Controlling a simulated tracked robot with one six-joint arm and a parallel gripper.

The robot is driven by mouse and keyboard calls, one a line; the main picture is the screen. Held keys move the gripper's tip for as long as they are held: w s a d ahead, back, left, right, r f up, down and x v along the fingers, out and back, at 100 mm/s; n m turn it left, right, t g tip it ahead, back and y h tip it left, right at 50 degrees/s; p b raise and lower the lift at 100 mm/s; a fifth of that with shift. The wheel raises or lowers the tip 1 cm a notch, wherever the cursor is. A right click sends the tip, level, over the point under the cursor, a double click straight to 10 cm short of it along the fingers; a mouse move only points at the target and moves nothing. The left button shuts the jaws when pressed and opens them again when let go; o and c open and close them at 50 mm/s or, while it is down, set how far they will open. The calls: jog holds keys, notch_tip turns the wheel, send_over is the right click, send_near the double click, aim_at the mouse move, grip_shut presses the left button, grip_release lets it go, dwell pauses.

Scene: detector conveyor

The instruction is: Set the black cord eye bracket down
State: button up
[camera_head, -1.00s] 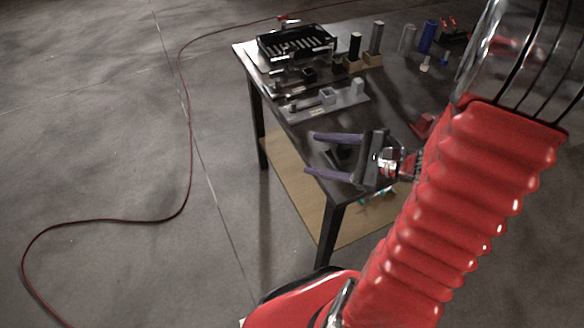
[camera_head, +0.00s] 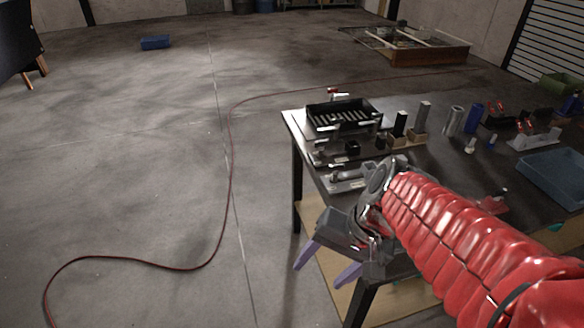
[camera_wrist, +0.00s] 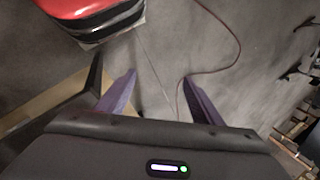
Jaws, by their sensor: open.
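My gripper (camera_head: 320,274) is open, with its two purple fingers spread and pointing down beyond the near left edge of the dark table (camera_head: 455,185). In the wrist view the fingers (camera_wrist: 159,77) stand wide apart with nothing between them, and floor shows behind. I cannot pick out the black cord eye bracket for sure. A small black block (camera_head: 352,146) sits on a fixture toward the table's left side. My arm and gripper hide the near part of the tabletop.
A black slotted tray (camera_head: 340,107) stands at the table's far left corner. Upright black and grey blocks, cylinders and a blue bin (camera_head: 553,172) stand farther right. A red cable (camera_head: 230,165) runs over the floor. The floor left of the table is open.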

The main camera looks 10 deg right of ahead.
notch_tip(320, 180, up, 8)
jog(key=n+t+h, duration=0.3)
jog(key=n, duration=0.3)
jog(key=shift+d+f+t+h, duration=0.25)
jog(key=shift+d+t+h, duration=0.05)
jog(key=shift+h, duration=0.1)
